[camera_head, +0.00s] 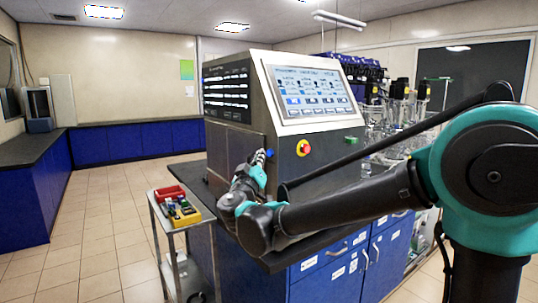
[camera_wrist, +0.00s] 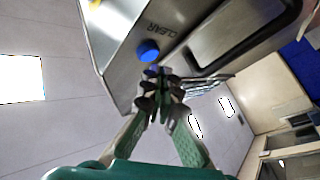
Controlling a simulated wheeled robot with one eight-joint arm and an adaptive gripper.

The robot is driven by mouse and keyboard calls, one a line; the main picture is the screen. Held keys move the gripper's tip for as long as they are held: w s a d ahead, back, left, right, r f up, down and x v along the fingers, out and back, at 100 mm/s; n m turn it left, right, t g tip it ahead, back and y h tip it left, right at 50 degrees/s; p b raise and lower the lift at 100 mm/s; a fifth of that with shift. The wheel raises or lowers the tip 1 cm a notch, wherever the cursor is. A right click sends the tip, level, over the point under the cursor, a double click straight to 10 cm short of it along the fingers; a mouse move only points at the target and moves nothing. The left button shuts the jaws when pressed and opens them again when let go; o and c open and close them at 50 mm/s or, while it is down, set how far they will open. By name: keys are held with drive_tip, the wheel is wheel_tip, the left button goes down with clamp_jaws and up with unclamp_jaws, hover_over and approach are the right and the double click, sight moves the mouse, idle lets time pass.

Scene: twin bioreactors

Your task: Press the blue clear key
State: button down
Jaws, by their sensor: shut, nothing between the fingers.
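The blue clear key (camera_wrist: 148,50) is a round blue button on the metal cabinet, beside the printed word CLEAR, in the wrist view. In the head view the blue key (camera_head: 269,153) shows as a small blue spot near the front edge of the cabinet (camera_head: 228,143). My gripper (camera_wrist: 155,72) is shut and empty, its fingertips very close to the lower edge of the key. I cannot tell whether they touch it. In the head view my gripper (camera_head: 260,158) is just left of the key, at the cabinet's front.
A red and yellow emergency stop (camera_head: 304,147) and a green switch (camera_head: 351,139) sit right of the key, below the tilted touchscreen (camera_head: 308,90). Glassware (camera_head: 400,115) stands behind.

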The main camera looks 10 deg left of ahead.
drive_tip(key=shift+w, duration=0.1)
drive_tip(key=shift+w+d, duration=0.25)
idle(0.3)
drive_tip(key=shift+w+d, duration=0.3)
idle(0.8)
drive_tip(key=shift+s+a, duration=0.55)
drive_tip(key=shift+s, duration=0.1)
idle(0.3)
drive_tip(key=s+a, duration=0.3)
drive_tip(key=shift+s+a, duration=0.15)
drive_tip(key=shift+s, duration=0.25)
idle(0.6)
